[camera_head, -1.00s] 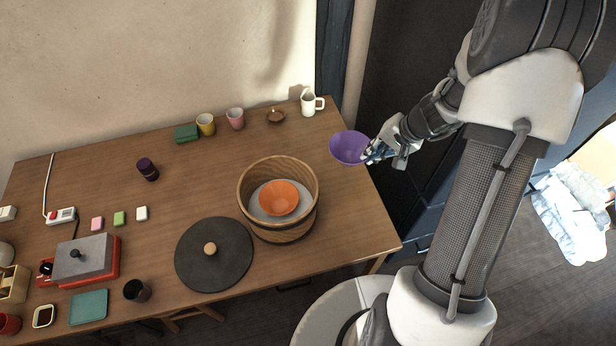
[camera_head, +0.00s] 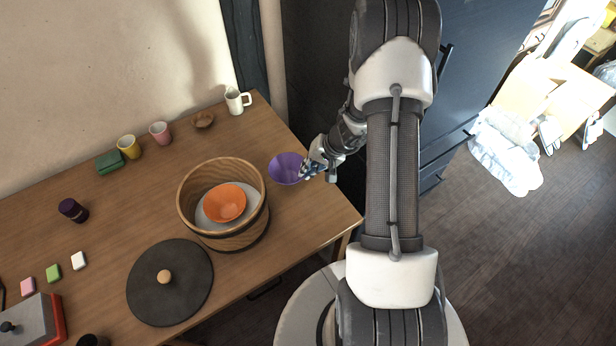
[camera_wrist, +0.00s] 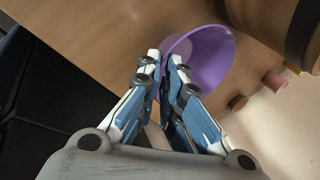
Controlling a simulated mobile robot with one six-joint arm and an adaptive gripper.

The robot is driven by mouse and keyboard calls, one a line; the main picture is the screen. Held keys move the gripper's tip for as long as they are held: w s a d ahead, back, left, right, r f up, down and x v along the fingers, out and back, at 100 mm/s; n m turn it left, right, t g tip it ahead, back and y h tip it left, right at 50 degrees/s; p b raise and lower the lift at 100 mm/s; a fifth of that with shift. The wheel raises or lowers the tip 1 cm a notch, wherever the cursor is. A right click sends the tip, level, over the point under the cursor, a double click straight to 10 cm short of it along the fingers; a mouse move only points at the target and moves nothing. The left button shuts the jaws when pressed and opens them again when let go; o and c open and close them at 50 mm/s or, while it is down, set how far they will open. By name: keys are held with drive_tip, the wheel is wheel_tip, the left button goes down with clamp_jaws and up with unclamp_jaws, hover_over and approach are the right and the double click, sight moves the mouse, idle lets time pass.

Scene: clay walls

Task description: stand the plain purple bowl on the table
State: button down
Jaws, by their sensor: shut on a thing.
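The plain purple bowl (camera_head: 285,168) is at the right part of the wooden table (camera_head: 318,215), right of the wooden tub. My gripper (camera_head: 308,171) is shut on the bowl's near-right rim. In the wrist view the purple bowl (camera_wrist: 206,58) has its rim and wall between my fingertips (camera_wrist: 166,62), and it looks tilted there. Whether its base touches the tabletop or is a little above it, I cannot tell.
A wooden tub (camera_head: 222,240) holding an orange bowl (camera_head: 225,203) stands close left of the purple bowl. A black round lid (camera_head: 170,295) lies nearer the front. A white mug (camera_head: 236,101) and small cups stand at the back. The tabletop's right edge is close.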

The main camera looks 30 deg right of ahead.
sight(289, 173)
drive_tip(key=shift+f+b, duration=0.4)
drive_tip(key=shift+f, duration=1.4)
drive_tip(key=c, duration=1.8)
unclamp_jaws()
drive_tip(key=shift+f, duration=0.1)
drive_tip(key=shift+o, duration=0.2)
